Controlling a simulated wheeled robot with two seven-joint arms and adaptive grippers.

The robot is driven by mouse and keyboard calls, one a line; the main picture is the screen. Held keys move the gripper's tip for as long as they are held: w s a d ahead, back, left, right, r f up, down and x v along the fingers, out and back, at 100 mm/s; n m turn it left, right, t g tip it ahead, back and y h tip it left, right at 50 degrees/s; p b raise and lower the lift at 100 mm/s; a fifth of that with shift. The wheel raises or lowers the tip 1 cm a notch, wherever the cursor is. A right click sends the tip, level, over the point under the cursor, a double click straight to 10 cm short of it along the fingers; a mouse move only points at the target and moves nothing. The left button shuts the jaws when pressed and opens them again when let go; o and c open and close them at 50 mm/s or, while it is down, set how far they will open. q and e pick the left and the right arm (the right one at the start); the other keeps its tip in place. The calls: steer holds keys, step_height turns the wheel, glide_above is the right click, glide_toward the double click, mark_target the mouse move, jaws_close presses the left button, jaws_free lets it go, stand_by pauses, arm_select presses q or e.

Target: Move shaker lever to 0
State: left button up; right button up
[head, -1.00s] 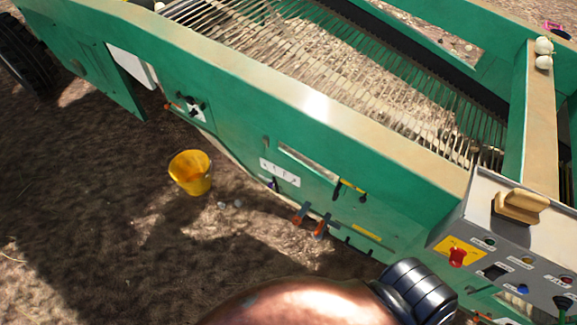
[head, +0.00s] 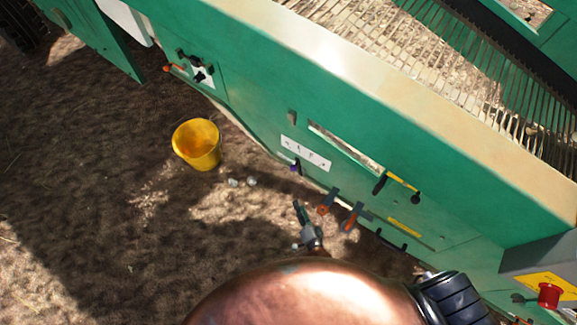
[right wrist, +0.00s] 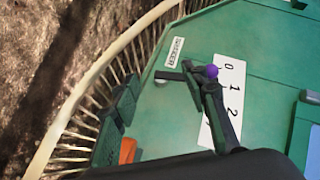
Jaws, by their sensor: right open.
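The shaker lever has a purple knob (head: 295,168), below the left end of the white scale plate (head: 305,153) on the green machine side. In the right wrist view the purple knob (right wrist: 212,71) appears beside the 0 of the numbered plate (right wrist: 231,95), partly covered by a dark finger. The lever's exact setting is hard to tell. My right gripper (head: 299,227) is open, low in front of the panel, below the knob in the head view. In the right wrist view its fingers (right wrist: 163,98) are spread, the right one overlapping the knob; contact cannot be told. My left gripper is out of view.
A yellow bucket (head: 197,145) and small pale onions (head: 242,182) are on the soil to the left. A control box with a red button (head: 549,295) is at lower right. Open soil lies at left.

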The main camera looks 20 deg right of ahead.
mark_target(292, 170)
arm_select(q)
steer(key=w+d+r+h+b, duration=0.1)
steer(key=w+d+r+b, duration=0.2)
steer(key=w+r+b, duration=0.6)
arm_select(e)
steer(key=w+r+m+h+b, duration=0.1)
steer(key=w+r+m+h, duration=0.1)
steer(key=w+m, duration=0.3)
steer(key=w+r+m+h+b, duration=0.1)
steer(key=w+r+m+h, duration=0.2)
steer(key=m, duration=0.6)
steer(key=w+d+r+m+g+h+b, duration=0.1)
steer(key=w+r+m+h, duration=0.1)
steer(key=w+m+h, duration=0.4)
steer(key=shift+w+r+m, duration=0.15)
steer(key=shift+w+m, duration=0.65)
steer(key=shift+m, duration=0.3)
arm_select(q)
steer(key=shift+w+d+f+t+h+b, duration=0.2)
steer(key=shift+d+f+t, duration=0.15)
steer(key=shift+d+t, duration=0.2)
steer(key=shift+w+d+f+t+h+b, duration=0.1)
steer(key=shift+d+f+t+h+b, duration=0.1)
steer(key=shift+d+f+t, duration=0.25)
arm_select(e)
steer(key=shift+x, duration=0.75)
